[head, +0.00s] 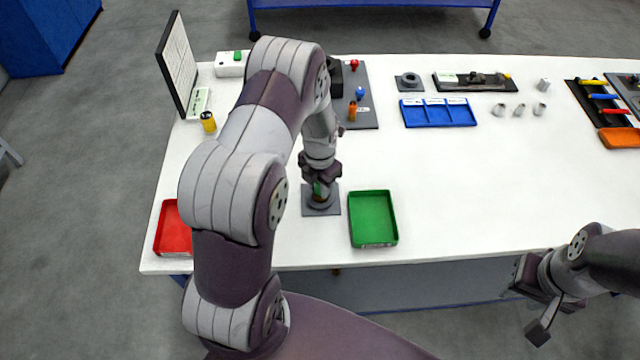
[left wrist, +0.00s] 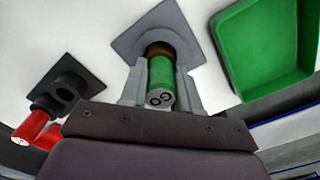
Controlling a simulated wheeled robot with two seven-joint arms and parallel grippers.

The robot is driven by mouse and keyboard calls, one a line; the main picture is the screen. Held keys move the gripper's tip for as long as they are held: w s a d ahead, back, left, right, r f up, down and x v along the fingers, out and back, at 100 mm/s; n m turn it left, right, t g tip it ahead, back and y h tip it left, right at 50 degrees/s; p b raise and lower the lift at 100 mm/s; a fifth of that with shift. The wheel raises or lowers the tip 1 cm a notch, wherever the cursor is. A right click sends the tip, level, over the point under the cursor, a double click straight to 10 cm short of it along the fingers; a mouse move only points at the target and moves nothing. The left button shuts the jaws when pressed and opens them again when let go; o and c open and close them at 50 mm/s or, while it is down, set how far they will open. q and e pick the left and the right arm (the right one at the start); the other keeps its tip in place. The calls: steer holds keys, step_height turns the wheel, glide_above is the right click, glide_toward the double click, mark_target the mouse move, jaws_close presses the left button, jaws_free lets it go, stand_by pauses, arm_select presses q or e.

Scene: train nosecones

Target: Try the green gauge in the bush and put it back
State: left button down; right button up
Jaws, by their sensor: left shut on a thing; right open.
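The green gauge (left wrist: 161,75) stands between the fingers of my left gripper (left wrist: 160,92), which is shut on it. Its end face, marked "GO", points toward the left wrist camera. Its far end meets a brownish ring at the bush on a grey square plate (left wrist: 125,45); how deep it sits I cannot tell. My right gripper (head: 535,300) is open and empty, off the table's front edge at the right.
A green tray (head: 373,218) is close right of the plate, a red tray (head: 173,228) to the left. Behind are a grey board (head: 368,118) with red, blue and orange pieces, a blue divided tray (head: 438,112) and a yellow cylinder (head: 208,122). The table's right-middle is clear.

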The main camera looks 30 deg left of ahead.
arm_select(q)
steer(key=shift+r+p, duration=3.05)
steer(key=shift+r, duration=0.7)
